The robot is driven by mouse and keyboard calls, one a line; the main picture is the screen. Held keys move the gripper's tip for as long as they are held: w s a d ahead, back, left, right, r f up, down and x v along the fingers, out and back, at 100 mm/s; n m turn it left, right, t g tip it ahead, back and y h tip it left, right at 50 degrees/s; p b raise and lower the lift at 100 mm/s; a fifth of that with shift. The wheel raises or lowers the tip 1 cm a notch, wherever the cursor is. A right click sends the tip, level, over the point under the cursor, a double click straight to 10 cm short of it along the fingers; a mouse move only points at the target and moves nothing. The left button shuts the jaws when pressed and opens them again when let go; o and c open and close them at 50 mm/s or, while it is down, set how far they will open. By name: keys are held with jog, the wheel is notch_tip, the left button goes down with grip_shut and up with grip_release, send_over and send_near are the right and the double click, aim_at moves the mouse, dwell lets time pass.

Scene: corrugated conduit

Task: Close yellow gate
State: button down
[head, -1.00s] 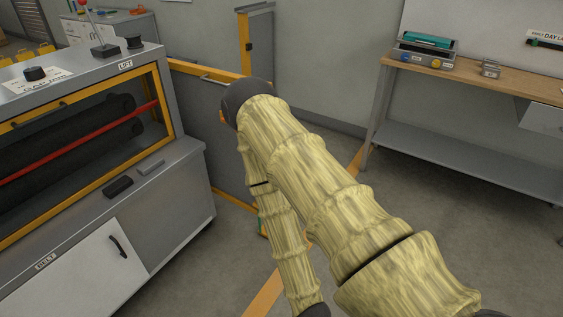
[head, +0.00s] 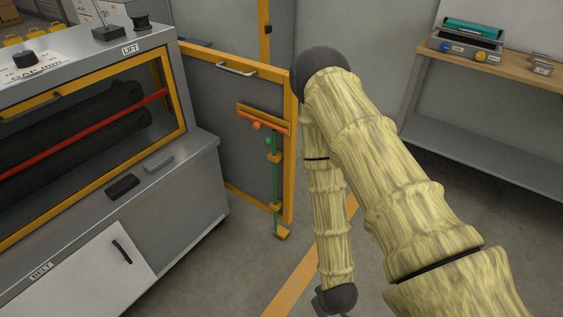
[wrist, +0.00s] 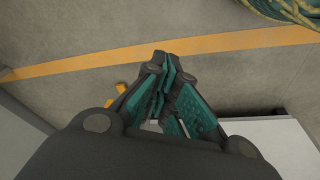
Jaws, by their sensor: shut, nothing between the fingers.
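The yellow gate (head: 232,110) is a grey panel in a yellow frame, standing just behind and right of the machine in the head view. A metal handle (head: 237,69) is on its top rail. A green rod (head: 275,165) with orange-red knobs runs down near its right edge. That edge stands apart from the yellow floor line to its right. I cannot tell whether the gate meets a post. My gripper is mostly cut off at the bottom of the head view, below and right of the gate. In the wrist view my gripper (wrist: 167,62) is shut and empty, above the floor.
The grey machine (head: 190,195) with a yellow-framed window is at left. A workbench (head: 480,65) stands at right by the wall. A yellow floor line (head: 300,275) crosses open concrete. A coiled rope or hose (wrist: 285,8) shows in the wrist view's upper right.

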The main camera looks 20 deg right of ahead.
jog(key=w+f+n+t+b, duration=0.2)
jog(key=w+n+t+b, duration=0.3)
jog(key=w, duration=1.1)
jog(key=n+t+h+b, duration=0.2)
jog(key=n+t+b, duration=0.8)
jog(key=b, duration=0.3)
send_near(284, 159)
jog(key=s+a+r, duration=0.3)
jog(key=s+a, duration=0.2)
jog(key=s, duration=0.1)
jog(key=shift+w+d+r+b, duration=0.1)
jog(key=shift+w+d+b, duration=0.55)
jog(key=shift+w, duration=1.3)
jog(key=shift+w+d+b, duration=0.25)
jog(key=shift+w+d, duration=0.65)
jog(key=shift+w, duration=1)
jog(key=shift+w+d+r+b, duration=0.1)
jog(key=shift+w+d+b, duration=0.55)
jog(key=shift+w, duration=1.3)
jog(key=shift+d, duration=0.2)
